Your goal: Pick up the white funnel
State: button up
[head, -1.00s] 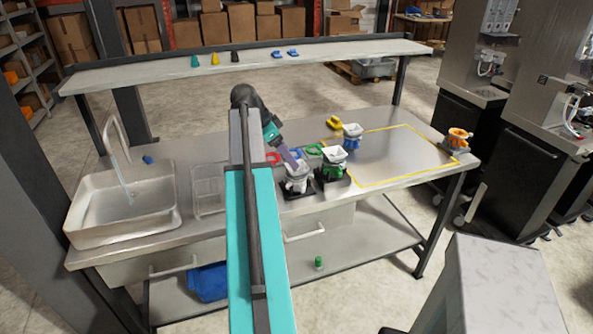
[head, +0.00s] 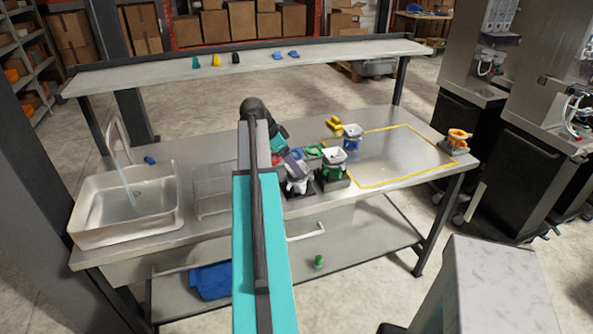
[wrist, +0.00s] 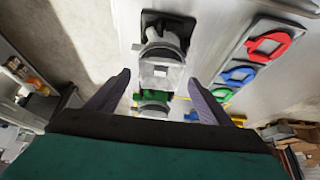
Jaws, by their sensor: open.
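The white funnel (head: 298,184) sits on a dark stand near the front edge of the steel counter, partly hidden by my arm. In the wrist view the pale funnel (wrist: 161,74) is straight ahead between my two fingertips, its square rim facing the camera. My gripper (wrist: 158,78) is open, with one purple-grey finger on each side of the funnel. I cannot tell whether either finger touches it. In the head view my gripper (head: 292,164) is right at the funnel's upper part.
A green-based funnel (head: 334,163) stands close to the right, and a blue one (head: 352,137) behind it. Red, blue, green and yellow rings (wrist: 268,46) lie beside them. A sink (head: 125,205) is at left. The yellow-outlined area (head: 395,160) is mostly clear.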

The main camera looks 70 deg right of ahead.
jog(key=shift+x, duration=0.75)
jog(key=c, duration=1.2)
